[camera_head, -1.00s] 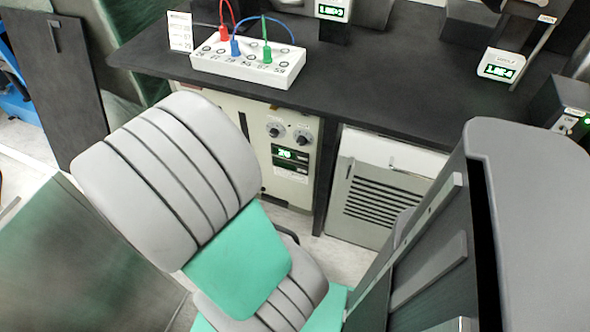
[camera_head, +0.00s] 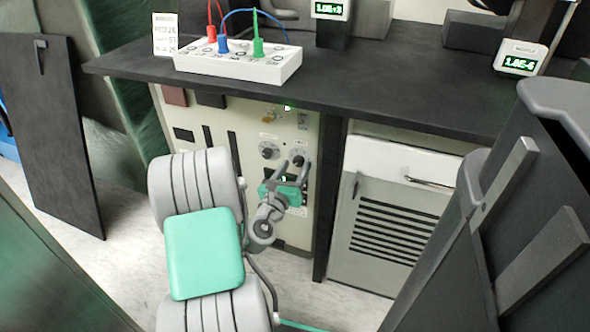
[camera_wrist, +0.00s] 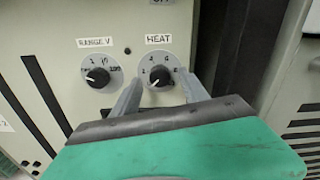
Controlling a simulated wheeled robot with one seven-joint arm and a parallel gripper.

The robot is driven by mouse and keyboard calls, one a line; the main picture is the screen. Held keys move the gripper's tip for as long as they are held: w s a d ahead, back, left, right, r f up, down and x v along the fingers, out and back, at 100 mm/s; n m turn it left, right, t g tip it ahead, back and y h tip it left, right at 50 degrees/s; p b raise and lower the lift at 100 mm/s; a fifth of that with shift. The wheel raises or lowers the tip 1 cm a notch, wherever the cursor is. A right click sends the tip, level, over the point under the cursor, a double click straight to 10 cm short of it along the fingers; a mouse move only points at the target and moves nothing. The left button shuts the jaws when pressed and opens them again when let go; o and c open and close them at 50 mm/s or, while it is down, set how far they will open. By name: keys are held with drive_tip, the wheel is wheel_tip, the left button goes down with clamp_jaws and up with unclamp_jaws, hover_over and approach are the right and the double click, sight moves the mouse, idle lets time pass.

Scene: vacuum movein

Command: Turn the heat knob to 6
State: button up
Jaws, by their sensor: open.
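The heat knob (camera_wrist: 161,77) is a black dial on a white numbered face, under a HEAT label, in the wrist view. Its white pointer mark aims down and left; the number it meets is hard to read. My gripper (camera_wrist: 163,84) is open, with one grey finger on each side of the dial. I cannot tell whether the fingers touch the knob. In the head view the heat knob (camera_head: 298,159) sits on the beige panel under the bench, with my gripper (camera_head: 294,170) right at it.
The RANGE.V knob (camera_wrist: 97,77) is just left of the heat knob. The black bench top (camera_head: 400,85) overhangs the panel. A white box (camera_head: 235,66) with coloured plugs stands on it. A louvred cabinet (camera_head: 380,215) is to the right, beyond a dark bench leg (camera_head: 331,200).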

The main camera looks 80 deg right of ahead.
drive_tip(key=shift+d, duration=0.2)
clamp_jaws()
idle(0.4)
